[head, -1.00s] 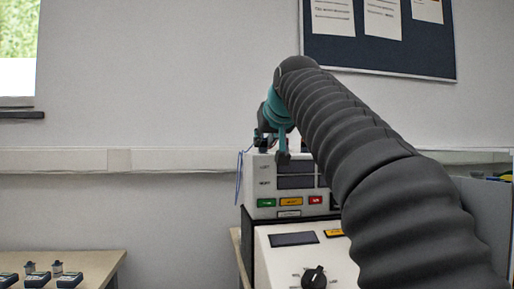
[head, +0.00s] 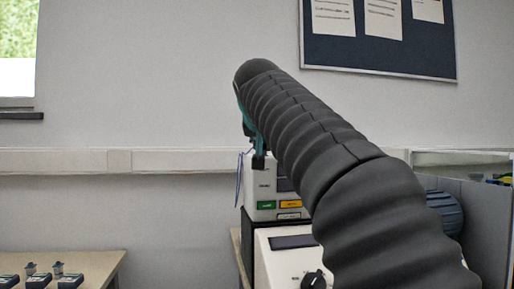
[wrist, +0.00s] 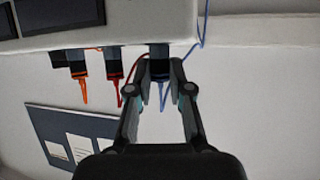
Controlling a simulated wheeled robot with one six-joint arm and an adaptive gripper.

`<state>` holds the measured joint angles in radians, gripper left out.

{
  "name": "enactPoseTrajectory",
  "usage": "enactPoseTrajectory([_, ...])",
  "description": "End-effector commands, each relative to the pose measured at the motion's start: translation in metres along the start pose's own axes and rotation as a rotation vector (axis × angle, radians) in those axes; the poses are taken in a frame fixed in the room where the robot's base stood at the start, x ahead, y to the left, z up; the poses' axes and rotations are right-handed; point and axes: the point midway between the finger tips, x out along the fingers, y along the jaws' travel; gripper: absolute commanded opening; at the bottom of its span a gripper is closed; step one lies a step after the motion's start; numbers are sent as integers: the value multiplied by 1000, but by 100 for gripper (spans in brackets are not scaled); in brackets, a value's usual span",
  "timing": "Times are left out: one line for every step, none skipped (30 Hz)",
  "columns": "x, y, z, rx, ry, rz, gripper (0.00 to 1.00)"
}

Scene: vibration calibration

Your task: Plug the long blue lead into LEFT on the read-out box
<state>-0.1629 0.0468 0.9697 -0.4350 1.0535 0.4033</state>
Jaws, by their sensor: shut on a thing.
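The read-out box (head: 262,187) is white, with green and amber buttons, on top of another unit; my arm covers its right part. In the wrist view the box (wrist: 125,30) spans the top. My gripper (wrist: 160,68) is shut on the dark plug of the blue lead (wrist: 162,95). The plug's upper end meets the box edge; I cannot tell how deep it sits. A blue strand (wrist: 203,28) runs up to the right, and a blue loop (head: 239,180) hangs at the box's left in the head view. The LEFT label is not readable.
A red plug (wrist: 114,72) and an orange plug (wrist: 78,70) sit in the box edge left of my gripper, the red one close by. A white unit with a dial (head: 285,262) stands in front. A bench (head: 105,262) with small dark devices is at lower left.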

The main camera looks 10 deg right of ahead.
Motion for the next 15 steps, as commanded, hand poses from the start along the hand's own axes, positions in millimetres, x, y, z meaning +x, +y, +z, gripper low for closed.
enactPoseTrajectory([1,-2,1,5,-4,15,0])
enactPoseTrajectory([1,-2,1,9,-3,26,0])
enactPoseTrajectory([1,-2,1,15,-3,36,0])
enactPoseTrajectory([1,-2,1,17,-2,42,0])
enactPoseTrajectory([1,-2,1,20,-2,47,0])
enactPoseTrajectory([1,-2,1,22,-2,50,0])
enactPoseTrajectory([1,-2,1,23,-1,51,0])
enactPoseTrajectory([1,-2,1,23,-1,52,0])
enactPoseTrajectory([1,-2,1,24,-1,52,0])
enactPoseTrajectory([1,-2,1,23,-1,51,0])
enactPoseTrajectory([1,-1,1,23,-1,51,0])
enactPoseTrajectory([1,-1,1,23,-1,51,0])
enactPoseTrajectory([1,-1,1,23,-1,51,0])
enactPoseTrajectory([1,-2,1,24,-1,52,0])
enactPoseTrajectory([1,-2,1,24,-2,55,0])
